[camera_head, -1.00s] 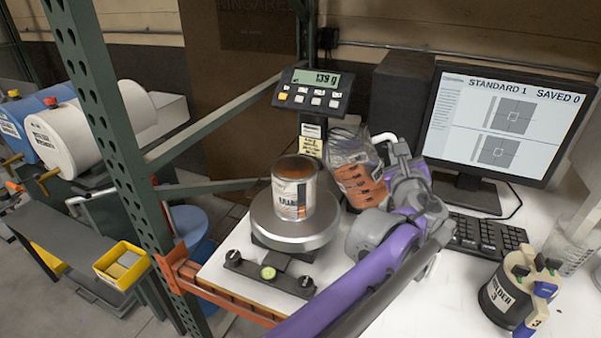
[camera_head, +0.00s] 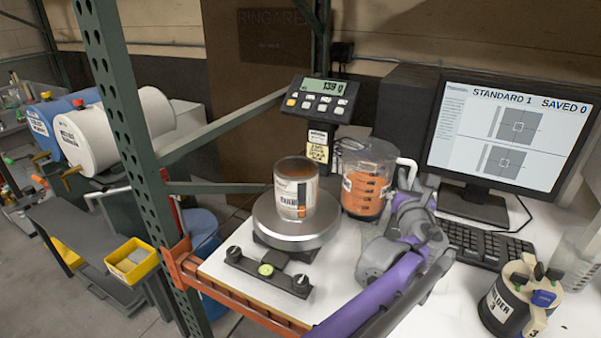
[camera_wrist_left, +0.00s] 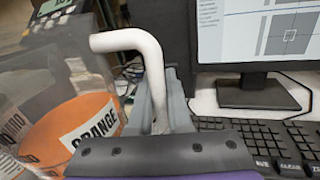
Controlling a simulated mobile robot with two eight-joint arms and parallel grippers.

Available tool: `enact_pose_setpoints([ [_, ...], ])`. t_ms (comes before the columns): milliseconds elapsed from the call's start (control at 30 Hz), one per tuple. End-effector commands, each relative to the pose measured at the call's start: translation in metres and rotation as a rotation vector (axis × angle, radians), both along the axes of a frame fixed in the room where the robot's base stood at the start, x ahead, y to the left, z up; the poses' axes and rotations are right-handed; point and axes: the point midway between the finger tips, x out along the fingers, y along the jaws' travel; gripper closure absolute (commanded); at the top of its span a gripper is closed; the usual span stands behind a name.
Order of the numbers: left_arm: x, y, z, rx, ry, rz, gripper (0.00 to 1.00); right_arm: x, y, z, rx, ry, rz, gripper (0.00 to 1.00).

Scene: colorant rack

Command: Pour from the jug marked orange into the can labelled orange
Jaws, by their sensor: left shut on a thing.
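The clear jug (camera_head: 369,178) with orange liquid stands close to upright to the right of the scale. Its ORANGE label and white handle show in the left wrist view, where the jug (camera_wrist_left: 60,110) fills the left side. My left gripper (camera_head: 408,180) is shut on the jug's white handle (camera_wrist_left: 150,75). The can (camera_head: 296,188) with a white label and a small orange mark stands upright on the round scale plate; its label text is too small to read. Whether the jug touches the table is hard to tell. My right gripper is not in view.
The scale plate (camera_head: 296,232) is beside the jug, with its display (camera_head: 323,92) on a post behind, reading about 139. A monitor (camera_head: 505,130) and keyboard (camera_head: 485,246) stand at the right. A green rack post (camera_head: 122,110) rises at left.

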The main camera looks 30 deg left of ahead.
Motion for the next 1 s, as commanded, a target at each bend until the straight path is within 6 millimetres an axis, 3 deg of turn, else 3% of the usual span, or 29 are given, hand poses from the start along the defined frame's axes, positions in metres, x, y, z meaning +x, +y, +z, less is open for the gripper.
enact_pose_setpoints([
  [167, 0.001, 0.001, 0.004, 0.019, 0.003, 0.0, 1.0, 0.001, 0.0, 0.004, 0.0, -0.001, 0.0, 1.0],
  [600, 0.001, 0.001, 0.05, 0.019, 0.003, 0.0, 1.0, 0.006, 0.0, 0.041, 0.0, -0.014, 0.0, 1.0],
  [1000, 0.001, 0.001, 0.048, 0.018, 0.004, 0.0, 1.0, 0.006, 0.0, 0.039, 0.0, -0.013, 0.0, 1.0],
])
